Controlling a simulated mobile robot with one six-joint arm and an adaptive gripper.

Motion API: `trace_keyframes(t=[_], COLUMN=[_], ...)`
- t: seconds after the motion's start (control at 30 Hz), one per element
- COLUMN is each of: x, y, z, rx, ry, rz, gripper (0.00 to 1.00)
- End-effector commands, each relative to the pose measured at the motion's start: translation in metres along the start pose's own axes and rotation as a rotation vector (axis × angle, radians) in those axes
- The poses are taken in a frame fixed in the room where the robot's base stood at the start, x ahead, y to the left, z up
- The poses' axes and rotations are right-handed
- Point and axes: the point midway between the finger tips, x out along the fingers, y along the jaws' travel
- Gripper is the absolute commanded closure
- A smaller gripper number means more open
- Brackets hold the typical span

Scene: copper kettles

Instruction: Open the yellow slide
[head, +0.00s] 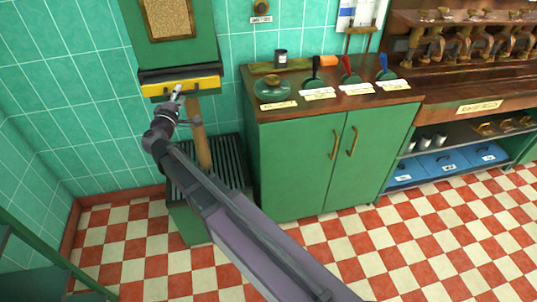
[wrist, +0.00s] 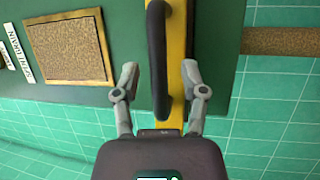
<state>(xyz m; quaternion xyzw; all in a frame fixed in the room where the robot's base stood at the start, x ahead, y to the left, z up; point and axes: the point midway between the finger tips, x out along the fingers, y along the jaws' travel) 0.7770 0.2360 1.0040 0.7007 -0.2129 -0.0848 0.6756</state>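The yellow slide (head: 210,84) is a flat bar across the lower edge of a green wall-mounted box (head: 128,14). A thick dark bar (head: 180,73) runs along just above it. In the wrist view the yellow slide (wrist: 178,50) and the dark bar (wrist: 157,65) run side by side between my fingers. My gripper (head: 177,94) is at the front of the slide. In the wrist view my gripper (wrist: 160,72) is open, one finger on each side of the dark bar, the right fingertip over the yellow slide's edge. I cannot tell whether they touch.
A brown post (head: 200,140) drops below the slide to a dark slatted stand (head: 232,165). A green cabinet (head: 300,165) with a jar and several colored scoops on top stands to the right. The checkered floor is clear.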

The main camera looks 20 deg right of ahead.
Motion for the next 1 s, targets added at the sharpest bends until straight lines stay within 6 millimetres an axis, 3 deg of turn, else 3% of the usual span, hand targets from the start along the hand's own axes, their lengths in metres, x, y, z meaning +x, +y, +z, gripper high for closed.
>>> trace_keyframes(t=[0.7, 0.93, 1.0], x=[-0.096, -0.119, -0.115], y=[-0.001, -0.001, -0.001], z=[0.001, 0.001, 0.006], rx=[0.0, 0.0, 0.005], ry=[0.001, 0.001, -0.016], rz=[0.0, 0.0, -0.016], gripper=[0.45, 0.45, 0.45])
